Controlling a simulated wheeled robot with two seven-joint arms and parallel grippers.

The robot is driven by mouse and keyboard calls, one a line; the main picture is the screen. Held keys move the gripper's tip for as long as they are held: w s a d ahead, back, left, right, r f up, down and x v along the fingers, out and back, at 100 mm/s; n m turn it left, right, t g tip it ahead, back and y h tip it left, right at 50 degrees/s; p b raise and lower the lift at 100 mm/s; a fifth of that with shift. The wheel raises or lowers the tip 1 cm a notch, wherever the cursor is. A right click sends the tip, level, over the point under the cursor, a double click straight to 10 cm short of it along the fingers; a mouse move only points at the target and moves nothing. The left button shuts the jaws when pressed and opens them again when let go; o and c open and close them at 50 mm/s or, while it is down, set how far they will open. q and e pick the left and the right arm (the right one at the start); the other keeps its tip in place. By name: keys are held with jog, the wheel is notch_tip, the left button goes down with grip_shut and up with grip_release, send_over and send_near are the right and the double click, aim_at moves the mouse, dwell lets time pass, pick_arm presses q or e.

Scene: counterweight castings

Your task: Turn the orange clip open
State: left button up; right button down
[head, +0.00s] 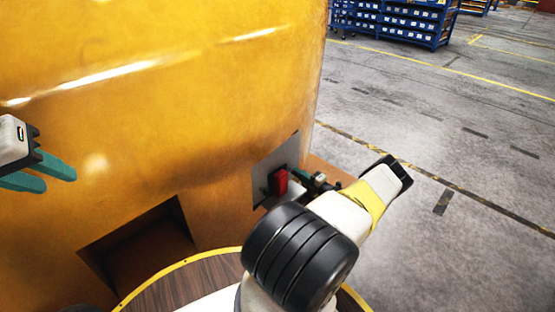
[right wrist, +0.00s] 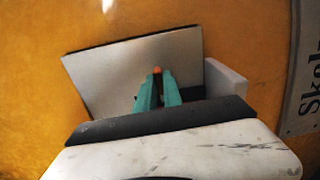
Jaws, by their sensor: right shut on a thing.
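The orange clip (right wrist: 157,69) shows in the right wrist view as a small orange end between the teal fingertips, in front of a grey metal plate (right wrist: 110,80). Most of the clip is hidden by the fingers. My right gripper (right wrist: 158,88) is shut on it. In the head view the same plate (head: 268,164) is on the side of the large yellow casting, and the clip cannot be made out there. My left gripper (head: 60,180) is open and empty at the far left, in front of the casting.
The yellow casting (head: 170,90) fills the left and middle, with a dark square recess (head: 145,245) low down. A red block (head: 278,182) is by the plate. A light grey block (right wrist: 226,77) is right of the plate. Open floor (head: 450,120) lies to the right.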

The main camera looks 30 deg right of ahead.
jog(key=n, duration=0.4)
jog(key=shift+n, duration=0.3)
jog(key=n, duration=0.9)
jog(key=shift+f+n, duration=0.1)
jog(key=shift+n, duration=1.8)
jog(key=c, duration=1.5)
grip_release()
